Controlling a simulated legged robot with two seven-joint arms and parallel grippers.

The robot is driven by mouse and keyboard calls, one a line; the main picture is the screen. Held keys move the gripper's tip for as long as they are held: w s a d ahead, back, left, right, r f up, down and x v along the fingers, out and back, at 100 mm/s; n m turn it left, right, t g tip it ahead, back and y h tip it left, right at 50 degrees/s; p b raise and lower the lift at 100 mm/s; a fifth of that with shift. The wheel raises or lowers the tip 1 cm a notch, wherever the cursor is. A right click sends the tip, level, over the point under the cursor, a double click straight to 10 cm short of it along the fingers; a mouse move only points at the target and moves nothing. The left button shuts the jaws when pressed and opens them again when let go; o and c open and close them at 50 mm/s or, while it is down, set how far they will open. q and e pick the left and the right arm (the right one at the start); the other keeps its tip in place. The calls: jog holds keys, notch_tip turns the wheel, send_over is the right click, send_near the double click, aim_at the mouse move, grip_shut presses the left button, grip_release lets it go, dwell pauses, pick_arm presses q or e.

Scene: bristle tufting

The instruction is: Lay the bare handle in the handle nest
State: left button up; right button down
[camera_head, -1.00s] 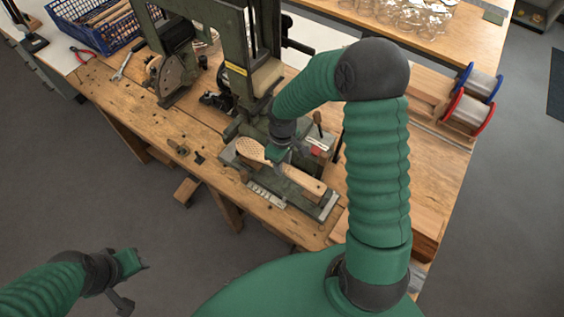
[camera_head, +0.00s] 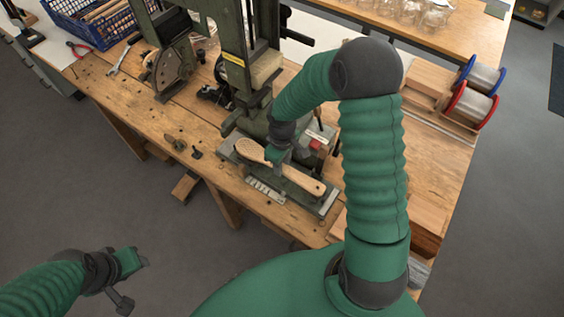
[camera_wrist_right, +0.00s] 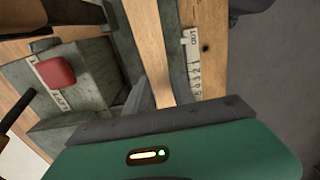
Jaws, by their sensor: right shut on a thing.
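The bare handle (camera_head: 304,180) is pale wood, with a wide paddle head at its left end and a long grip running to the lower right. My right gripper (camera_head: 277,157) is shut on it near the neck, where the gripper hides part of it. The handle nest (camera_head: 327,206) is a dark green metal fixture on the bench, directly beneath the handle. I cannot tell whether the handle touches it. In the right wrist view the handle (camera_wrist_right: 149,45) runs up from the gripper. My left gripper (camera_head: 140,258) hangs off the bench at lower left; its jaws are unclear.
A green press (camera_head: 235,75) stands right behind the nest. A blue crate (camera_head: 95,30) and red and blue spools (camera_head: 470,105) stand farther off.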

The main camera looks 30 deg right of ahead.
jog(key=shift+d, duration=0.1)
dwell(0.6)
jog(key=shift+f, duration=0.7)
dwell(0.8)
jog(key=shift+f, duration=0.4)
dwell(0.7)
jog(key=c, duration=0.6)
grip_release()
jog(key=shift+r, duration=0.1)
notch_tip(320, 180, up, 7)
jog(key=p, duration=0.6)
jog(key=shift+p, duration=0.35)
